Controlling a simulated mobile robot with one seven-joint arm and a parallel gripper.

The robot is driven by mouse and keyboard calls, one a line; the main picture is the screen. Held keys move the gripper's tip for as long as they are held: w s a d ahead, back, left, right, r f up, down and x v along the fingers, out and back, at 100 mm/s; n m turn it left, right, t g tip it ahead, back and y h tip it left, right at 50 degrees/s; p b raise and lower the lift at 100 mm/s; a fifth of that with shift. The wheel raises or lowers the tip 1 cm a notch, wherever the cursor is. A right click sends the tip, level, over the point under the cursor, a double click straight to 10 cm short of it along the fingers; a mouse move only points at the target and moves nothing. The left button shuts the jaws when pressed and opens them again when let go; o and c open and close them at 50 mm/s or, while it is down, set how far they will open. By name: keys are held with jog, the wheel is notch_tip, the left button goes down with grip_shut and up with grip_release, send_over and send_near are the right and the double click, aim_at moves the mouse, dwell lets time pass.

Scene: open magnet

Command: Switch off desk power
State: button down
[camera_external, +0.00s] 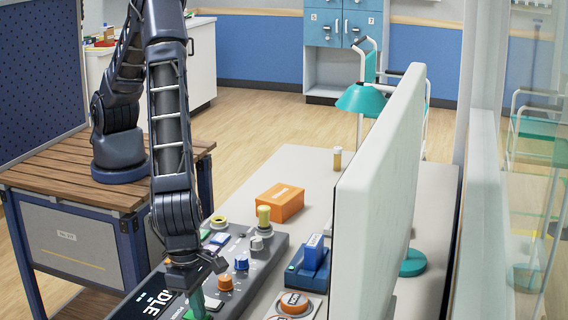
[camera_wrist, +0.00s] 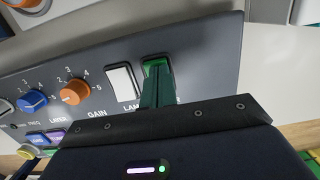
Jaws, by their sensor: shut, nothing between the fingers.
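The control desk (camera_external: 262,262) is a long dark grey panel, and it fills much of the wrist view (camera_wrist: 205,50). In the wrist view a green switch (camera_wrist: 153,64) sits beside the white LAMP rocker (camera_wrist: 121,83). My gripper (camera_wrist: 160,72) has dark green fingers, shut and empty, with the tips over or against the green switch; contact is unclear. In the external view my gripper (camera_external: 196,307) points down at the near end of the desk, beside the display (camera_external: 152,302) reading IDLE.
An orange knob (camera_wrist: 75,92) and a blue knob (camera_wrist: 34,100) lie left of the switches.

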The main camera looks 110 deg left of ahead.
aim_at(186, 314)
jog(key=shift+s+f, duration=0.1)
jog(key=shift+f, duration=0.1)
jog(key=shift+s+r, duration=0.2)
jog(key=shift+s, duration=0.45)
jog(key=shift+r, duration=0.1)
notch_tip(186, 314, up, 14)
jog(key=s, duration=0.1)
jog(key=shift+s, duration=0.35)
dwell(0.3)
jog(key=shift+w+a, duration=0.35)
jog(key=shift+w, duration=0.4)
